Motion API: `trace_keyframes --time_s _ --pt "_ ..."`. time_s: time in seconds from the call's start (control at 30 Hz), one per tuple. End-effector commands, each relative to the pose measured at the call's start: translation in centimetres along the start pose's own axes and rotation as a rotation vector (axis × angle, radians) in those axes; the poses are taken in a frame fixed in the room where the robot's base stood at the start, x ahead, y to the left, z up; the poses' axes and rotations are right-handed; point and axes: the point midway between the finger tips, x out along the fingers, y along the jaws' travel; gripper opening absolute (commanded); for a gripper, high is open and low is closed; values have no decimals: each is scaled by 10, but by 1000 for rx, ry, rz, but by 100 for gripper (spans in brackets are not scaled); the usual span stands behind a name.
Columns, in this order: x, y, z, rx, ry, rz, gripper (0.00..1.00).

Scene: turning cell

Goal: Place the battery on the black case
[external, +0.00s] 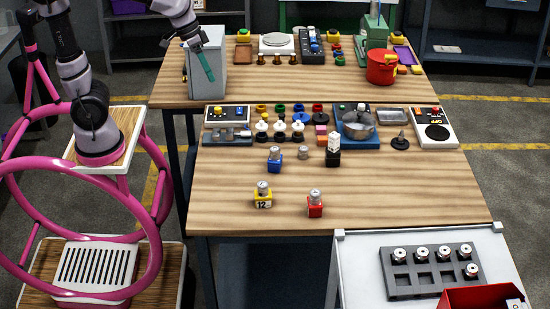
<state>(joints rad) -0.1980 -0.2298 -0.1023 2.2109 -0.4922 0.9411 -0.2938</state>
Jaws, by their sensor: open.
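A small silver cylinder, which looks like the battery (303,153), stands alone on the wooden table between the blue block and the black case. The black case (333,159) is a small dark block with a pale upright piece on its top; I cannot tell what that piece is. My gripper (198,76) is at the upper left, in front of a grey box, far from both. It is open, with a teal finger showing. I see nothing held in it, though the view is small.
Blue (274,164), yellow (263,200) and red (315,210) blocks each carry a silver cylinder. A grey rack (420,285) holds several cylinders. The front right of the wooden table is clear.

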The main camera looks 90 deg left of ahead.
Motion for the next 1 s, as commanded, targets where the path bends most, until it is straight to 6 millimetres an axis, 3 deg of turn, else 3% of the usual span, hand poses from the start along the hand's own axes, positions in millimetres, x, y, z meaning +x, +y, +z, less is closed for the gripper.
trace_keyframes --time_s 0.03,0.2,0.4,0.6,1.0 --pt "-18 -4 17 96 39 -34 67" --pt "-58 -31 66 403 138 -163 67" --pt "-80 -57 100 632 211 -270 67" --pt "-85 -66 109 701 230 -305 67" --pt "-85 -66 108 698 230 -305 67"
